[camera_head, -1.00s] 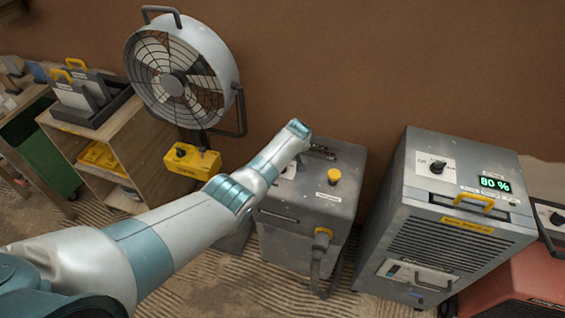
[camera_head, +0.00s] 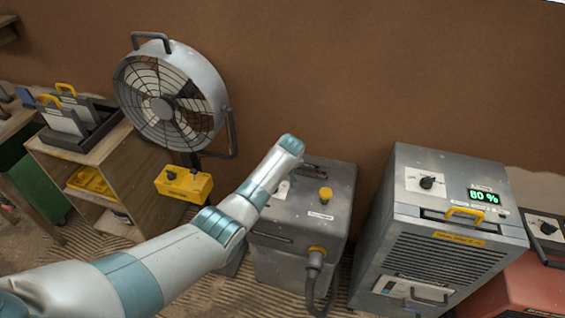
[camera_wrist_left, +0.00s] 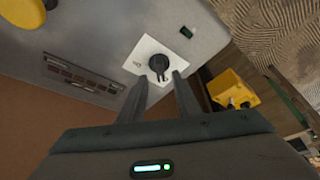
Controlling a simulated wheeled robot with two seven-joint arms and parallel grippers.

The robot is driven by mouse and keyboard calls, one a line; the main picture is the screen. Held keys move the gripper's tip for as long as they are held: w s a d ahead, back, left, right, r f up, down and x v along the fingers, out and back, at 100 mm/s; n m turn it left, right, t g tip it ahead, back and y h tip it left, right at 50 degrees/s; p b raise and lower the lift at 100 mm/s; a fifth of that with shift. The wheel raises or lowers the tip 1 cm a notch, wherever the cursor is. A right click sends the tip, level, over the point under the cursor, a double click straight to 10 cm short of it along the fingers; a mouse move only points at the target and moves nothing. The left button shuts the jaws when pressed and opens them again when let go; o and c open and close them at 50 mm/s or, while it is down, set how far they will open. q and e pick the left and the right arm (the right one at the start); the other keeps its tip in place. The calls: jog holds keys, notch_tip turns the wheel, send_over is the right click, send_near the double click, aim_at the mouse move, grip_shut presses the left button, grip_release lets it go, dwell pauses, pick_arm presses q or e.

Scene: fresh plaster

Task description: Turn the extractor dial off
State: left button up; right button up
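The extractor appears to be the grey box (camera_head: 318,222) in the middle of the head view, with a yellow knob on top and a hose at its front. In the left wrist view its black dial (camera_wrist_left: 158,63) sits on a white plate (camera_wrist_left: 146,50). The dial's pointer faces the gripper. My left gripper (camera_wrist_left: 159,78) is open, its two fingers apart and pointing at the dial, one toward each side of it. I cannot tell whether they touch it. In the head view my left arm hides the gripper and the dial. My right gripper is not in view.
A grey unit (camera_head: 455,225) with an 80 % display and its own dial (camera_head: 428,182) stands to the right. A fan (camera_head: 172,98), a yellow box (camera_head: 184,184) and a wooden shelf (camera_head: 150,160) are at the left. A brown wall (camera_head: 330,80) stands behind.

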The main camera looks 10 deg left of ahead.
pick_arm(q)
jog(key=b+v, duration=0.2)
jog(key=v, duration=1.2)
